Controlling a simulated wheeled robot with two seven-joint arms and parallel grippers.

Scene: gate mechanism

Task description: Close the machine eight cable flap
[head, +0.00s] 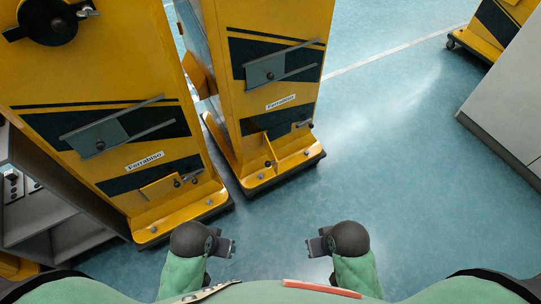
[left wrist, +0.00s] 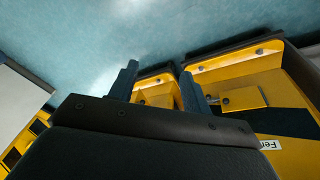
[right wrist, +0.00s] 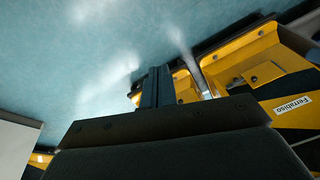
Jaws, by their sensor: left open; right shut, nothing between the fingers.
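Two yellow machines stand side by side ahead of me, and no number is readable on either. The left machine (head: 30,85) has a small yellow flap (head: 160,187) low on its front, beside dark knobs; it also shows in the left wrist view (left wrist: 243,97) and right wrist view (right wrist: 262,74). I cannot tell which is machine eight. My left gripper (head: 229,247) is open and empty. My right gripper (head: 314,246) is shut and empty. Both are apart from the machines.
Grey shelving (head: 45,232) stands at the far left. A narrow gap separates the two machines. Another yellow machine (head: 490,30) and a grey cabinet (head: 510,105) are at the right. The blue floor (head: 400,190) between is clear.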

